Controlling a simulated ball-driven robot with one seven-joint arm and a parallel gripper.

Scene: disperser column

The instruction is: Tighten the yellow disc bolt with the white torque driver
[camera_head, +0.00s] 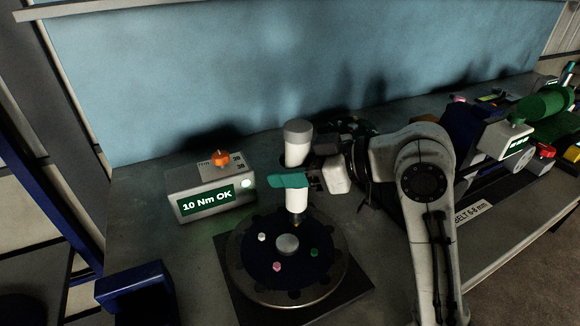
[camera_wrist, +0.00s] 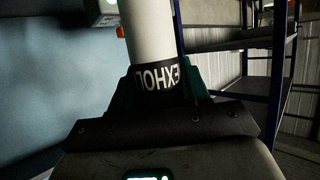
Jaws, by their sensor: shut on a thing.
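The white torque driver (camera_head: 297,153) stands nearly upright, with a grey cap on top. My gripper (camera_head: 290,181) is shut on its shaft with teal fingers. In the wrist view, the white driver (camera_wrist: 150,32) rises from between the teal fingers (camera_wrist: 160,92), and a black band with white lettering shows on it. The driver's tip points down at the far side of the dark disc (camera_head: 256,268). A small yellow-orange spot, likely the yellow bolt (camera_head: 297,224), shows at the tip. Contact is hard to judge. White, pink and green bolts (camera_head: 277,267) also sit on the disc.
A grey box (camera_head: 190,211) left of the disc reads "10 Nm OK", with a lit greenish-white lamp and an orange knob. A blue bracket (camera_head: 135,285) is at front left. Green and grey equipment (camera_head: 545,104) crowds the right. A blue panel (camera_head: 290,60) stands behind.

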